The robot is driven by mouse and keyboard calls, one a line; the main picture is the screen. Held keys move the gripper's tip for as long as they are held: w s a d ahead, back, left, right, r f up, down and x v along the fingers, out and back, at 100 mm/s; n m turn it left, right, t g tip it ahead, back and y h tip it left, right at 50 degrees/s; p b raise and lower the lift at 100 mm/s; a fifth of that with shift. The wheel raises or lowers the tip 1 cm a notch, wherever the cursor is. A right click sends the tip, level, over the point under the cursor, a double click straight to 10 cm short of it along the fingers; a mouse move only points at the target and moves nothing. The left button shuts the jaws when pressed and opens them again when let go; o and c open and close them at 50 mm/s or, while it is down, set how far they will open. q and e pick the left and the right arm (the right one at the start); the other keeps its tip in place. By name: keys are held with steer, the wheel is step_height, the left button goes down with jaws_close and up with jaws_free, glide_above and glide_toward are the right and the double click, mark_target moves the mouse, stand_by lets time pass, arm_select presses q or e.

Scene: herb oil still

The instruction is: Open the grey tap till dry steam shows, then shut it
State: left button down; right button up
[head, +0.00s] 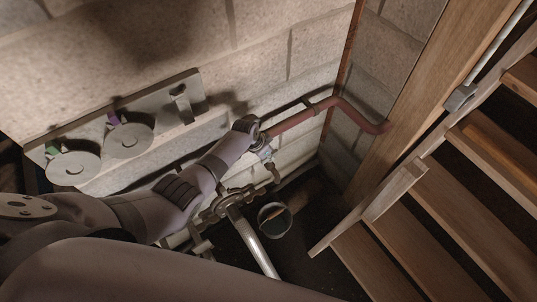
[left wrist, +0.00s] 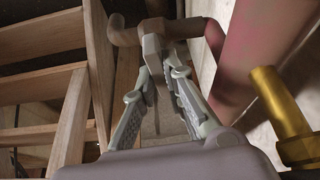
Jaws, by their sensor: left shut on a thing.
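My left gripper (head: 268,160) reaches down to the pipework by the wall in the head view. In the left wrist view its two fingers (left wrist: 162,62) are closed on the grey-brown tap (left wrist: 153,45), whose crossbar runs above the fingertips. The tap is small and partly hidden by my wrist in the head view, near a bent outlet pipe (head: 274,174). I see no clear steam in either view. My right gripper is not in view.
A round dark cup (head: 275,218) stands on the floor below the pipes. A red pipe (head: 310,112) runs along the wall. Wooden stairs (head: 420,215) rise at the right. A plate with hooks and two discs (head: 130,138) hangs at the left. A brass fitting (left wrist: 283,115) is close beside the gripper.

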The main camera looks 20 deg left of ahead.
arm_select(q)
steer(key=c, duration=1.7)
jaws_free()
steer(key=shift+o, duration=0.2)
steer(key=v, duration=1.2)
steer(key=shift+d, duration=0.1)
